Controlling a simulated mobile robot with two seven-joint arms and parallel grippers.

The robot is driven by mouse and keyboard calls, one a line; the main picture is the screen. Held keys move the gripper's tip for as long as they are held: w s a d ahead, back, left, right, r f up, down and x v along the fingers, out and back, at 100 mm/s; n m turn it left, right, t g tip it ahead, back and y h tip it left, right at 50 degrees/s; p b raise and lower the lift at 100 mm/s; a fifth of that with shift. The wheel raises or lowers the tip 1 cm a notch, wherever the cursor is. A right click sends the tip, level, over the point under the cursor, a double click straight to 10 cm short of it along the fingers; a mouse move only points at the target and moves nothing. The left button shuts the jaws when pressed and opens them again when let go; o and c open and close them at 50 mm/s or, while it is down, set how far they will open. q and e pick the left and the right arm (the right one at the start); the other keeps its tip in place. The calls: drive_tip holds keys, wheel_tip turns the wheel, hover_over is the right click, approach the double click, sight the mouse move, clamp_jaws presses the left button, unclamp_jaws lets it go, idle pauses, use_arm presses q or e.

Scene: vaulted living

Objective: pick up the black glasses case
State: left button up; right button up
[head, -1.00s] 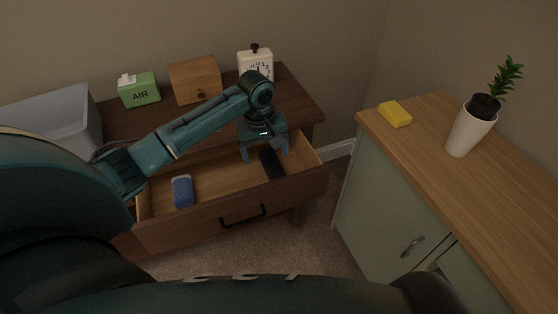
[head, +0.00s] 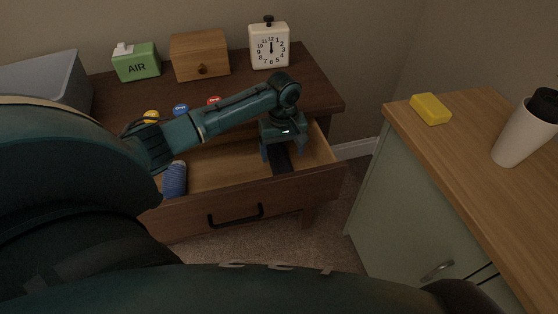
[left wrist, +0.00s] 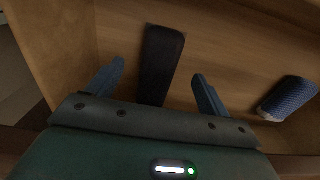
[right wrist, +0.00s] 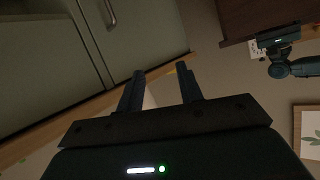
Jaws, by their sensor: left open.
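The black glasses case (head: 281,162) lies in the open drawer (head: 225,168), toward its right end. In the left wrist view the dark, long case (left wrist: 161,62) lies flat on the drawer's wooden floor. My left gripper (head: 283,156) is open above the case and partly hides it in the head view. In the left wrist view its blue fingers (left wrist: 158,72) stand apart, one on each side of the case, with a gap on both sides. My right gripper (right wrist: 160,72) is open and empty, away from the drawer.
A clock (head: 269,47), wooden box (head: 199,56), green AIR box (head: 136,63) and grey bin (head: 45,82) stand on the dresser.

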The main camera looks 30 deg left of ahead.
sight(282, 166)
use_arm(q)
drive_tip(key=f, duration=0.3)
drive_tip(key=f+b, duration=0.1)
drive_tip(key=shift+s+d+f, duration=0.15)
drive_tip(key=shift+s+f, duration=0.05)
drive_tip(key=shift+s, duration=0.05)
drive_tip(key=shift+f, duration=0.5)
use_arm(e)
drive_tip(key=shift+s+d+r+t, duration=0.15)
drive_tip(key=shift+s+d+t, duration=0.1)
drive_tip(key=shift+s+t, duration=0.05)
use_arm(q)
drive_tip(key=shift+c, duration=0.4)
drive_tip(key=c, duration=1)
use_arm(e)
drive_tip(key=shift+w, duration=0.15)
use_arm(q)
drive_tip(key=shift+r, duration=0.1)
